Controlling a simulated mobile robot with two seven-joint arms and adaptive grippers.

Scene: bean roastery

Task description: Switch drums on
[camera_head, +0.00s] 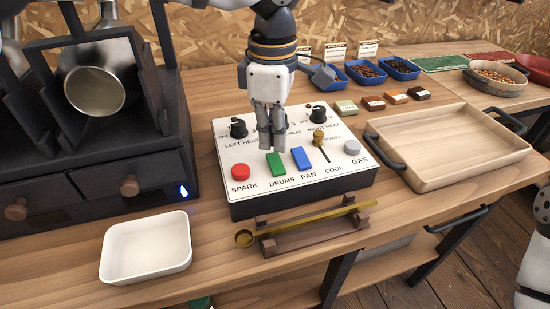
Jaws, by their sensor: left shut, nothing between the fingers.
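The control panel (330,181) is a white-topped box on the wooden bench. Its green switch (276,163) sits above the label DRUMS, between the red SPARK button (240,172) and the blue FAN switch (301,158). My left gripper (272,146) points down over the panel, shut and empty. Its fingertips are just behind the green switch in the picture; I cannot tell whether they touch it. The gripper hides part of the panel's middle lettering. My right gripper is not in view.
A black roaster (95,135) with a small blue flame stands left. Knobs and a brass-tipped COOL lever (319,142) rise from the panel. In front are a white dish (147,247) and a brass scoop on a rack (315,218). A wooden tray (455,150) stands right.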

